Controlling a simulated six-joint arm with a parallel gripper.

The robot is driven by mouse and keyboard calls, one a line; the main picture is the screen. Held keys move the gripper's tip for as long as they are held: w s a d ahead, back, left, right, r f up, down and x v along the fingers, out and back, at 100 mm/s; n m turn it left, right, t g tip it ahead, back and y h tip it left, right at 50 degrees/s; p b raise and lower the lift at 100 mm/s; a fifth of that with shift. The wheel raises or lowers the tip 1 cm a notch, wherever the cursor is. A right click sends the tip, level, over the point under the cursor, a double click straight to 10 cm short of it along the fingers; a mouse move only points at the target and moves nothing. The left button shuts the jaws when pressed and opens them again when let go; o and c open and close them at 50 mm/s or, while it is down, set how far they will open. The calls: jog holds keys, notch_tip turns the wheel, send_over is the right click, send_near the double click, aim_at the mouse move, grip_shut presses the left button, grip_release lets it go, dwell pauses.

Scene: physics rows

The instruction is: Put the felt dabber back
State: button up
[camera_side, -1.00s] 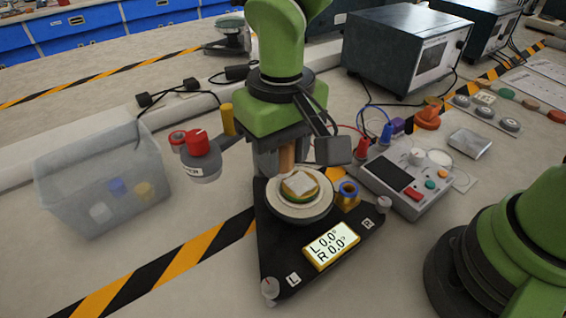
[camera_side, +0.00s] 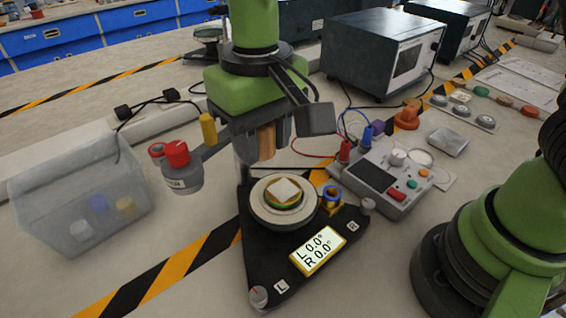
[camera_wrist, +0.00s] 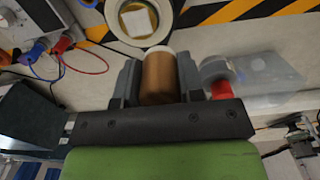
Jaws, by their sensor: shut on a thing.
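The felt dabber, a brown cylinder (camera_side: 266,141), is between the jaws of my gripper (camera_side: 266,150). In the wrist view the dabber (camera_wrist: 160,82) shows between both fingers, with a pale end pointing toward the stage. In the side view it hangs just behind and above the round white stage (camera_side: 257,211), apart from it. A pale square (camera_side: 284,190) lies on a yellow and green piece at the stage's centre. The dabber's lower end is hard to make out in the side view.
A black levelling base (camera_side: 262,262) with a display reading L 0.0°, R 0.0° carries the stage. A red-knobbed grey device (camera_side: 181,175) and clear bin (camera_side: 60,215) stand left. A control box (camera_side: 375,180) with cables is at right.

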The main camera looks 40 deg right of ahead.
jog(key=w+d+f+m, duration=0.2)
jog(key=w+d+m, duration=0.15)
jog(key=d, duration=0.75)
jog(key=w+d+f+m, duration=0.25)
jog(key=d+m, duration=0.25)
jog(key=d, duration=0.5)
jog(key=s+d+f+m, duration=0.2)
jog(key=s+d+m, duration=0.1)
jog(key=d, duration=0.5)
jog(key=s+d+f+m, duration=0.2)
jog(key=s+d+m, duration=0.1)
jog(key=d, duration=0.6)
jog(key=shift+m, duration=0.25)
notch_tip(320, 180, down, 5)
jog(key=shift+s+r, duration=0.1)
jog(key=shift+s, duration=0.05)
jog(key=shift+f, duration=2.4)
jog(key=shift+f, duration=0.1)
jog(key=o, duration=0.5)
jog(key=shift+o, duration=0.6)
